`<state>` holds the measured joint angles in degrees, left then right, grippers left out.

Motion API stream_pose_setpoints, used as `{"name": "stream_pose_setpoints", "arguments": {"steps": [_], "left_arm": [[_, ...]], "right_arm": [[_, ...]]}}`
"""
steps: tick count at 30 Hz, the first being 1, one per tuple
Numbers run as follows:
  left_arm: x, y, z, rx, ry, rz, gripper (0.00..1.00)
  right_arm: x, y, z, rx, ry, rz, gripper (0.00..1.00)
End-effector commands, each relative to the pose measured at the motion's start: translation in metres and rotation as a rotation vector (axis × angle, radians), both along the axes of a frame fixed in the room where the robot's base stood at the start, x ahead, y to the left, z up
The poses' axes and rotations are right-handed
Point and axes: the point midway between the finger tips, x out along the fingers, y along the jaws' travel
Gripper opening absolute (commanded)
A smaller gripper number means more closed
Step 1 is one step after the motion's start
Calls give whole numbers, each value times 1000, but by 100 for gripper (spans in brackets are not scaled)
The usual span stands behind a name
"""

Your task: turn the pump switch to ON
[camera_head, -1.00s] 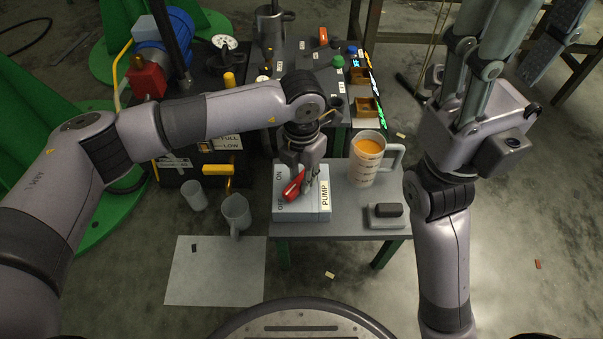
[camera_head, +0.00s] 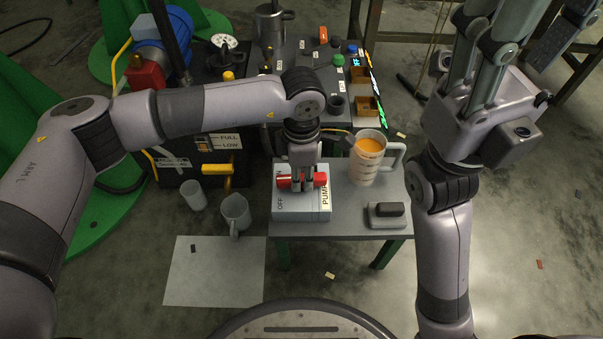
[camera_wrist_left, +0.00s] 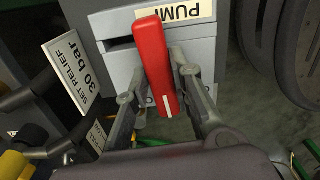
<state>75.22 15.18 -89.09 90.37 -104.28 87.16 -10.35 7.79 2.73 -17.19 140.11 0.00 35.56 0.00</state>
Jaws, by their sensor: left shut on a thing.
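The pump switch box (camera_head: 315,210) is a pale blue-grey block on the small grey table, marked PUMP, OFF and ON. Its red handle (camera_head: 284,183) lies across the top from left to right, its left end beside the partly covered ON label. My left gripper (camera_head: 303,186) comes down from above and is shut on the red handle. In the left wrist view the handle (camera_wrist_left: 153,55) stands between the two fingers (camera_wrist_left: 158,92), its white-striped end over a partly hidden label. My right gripper (camera_head: 485,70) is raised at the upper right, away from the box; its fingertips are out of frame.
A measuring jug (camera_head: 365,165) of orange liquid stands right of the box, and a grey block with a dark top (camera_head: 388,213) is in front of it. A SET RELIEF 30 bar sign (camera_wrist_left: 75,65) is near the left wrist.

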Motion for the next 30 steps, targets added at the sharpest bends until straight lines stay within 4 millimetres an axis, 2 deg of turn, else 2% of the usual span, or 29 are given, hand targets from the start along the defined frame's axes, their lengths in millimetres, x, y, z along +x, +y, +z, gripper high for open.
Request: {"name": "stream_pose_setpoints", "arguments": {"steps": [9,22,23,30], "left_arm": [[1,0,0,-1,-2,-81,0],[1,0,1,-1,-2,-92,0],[1,0,1,0,-3,-92,22],[0,0,0,0,-2,-90,38]], "right_arm": [[-1,0,0,0,-5,0,47],[-1,1,-1,-10,-5,-1,47],[-1,1,-1,-11,-5,-1,47],[-1,1,-1,-12,-6,-1,47]]}}
